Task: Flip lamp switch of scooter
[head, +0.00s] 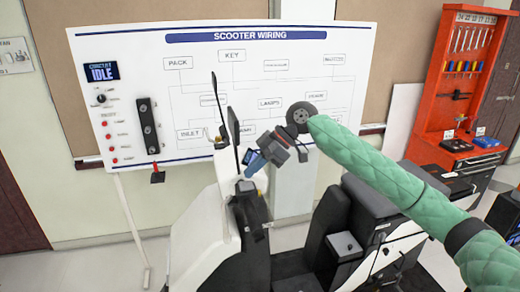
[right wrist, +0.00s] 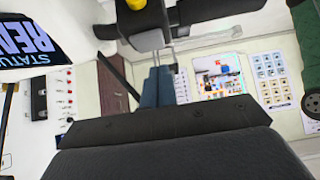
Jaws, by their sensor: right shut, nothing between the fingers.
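The scooter (head: 217,225) has a white front body and a black handlebar area with two dark mirrors, standing in front of the wiring board. My right gripper (head: 252,164) is shut and empty, its bluish fingers pointing down at the handlebar. In the right wrist view the fingers (right wrist: 159,72) are together, just below a black handlebar part (right wrist: 150,22). A yellow piece (right wrist: 136,4) shows on that part at the top edge. I cannot tell whether the fingers touch the handlebar, nor identify the lamp switch. My left gripper is not in view.
The white SCOOTER WIRING board (head: 350,50) stands behind, with a CIRCUIT IDLE display (head: 101,72) and a black switch panel (head: 148,128) on its left. The scooter's dark seat (head: 380,203) is under my right arm. An orange tool rack (head: 440,95) stands at right.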

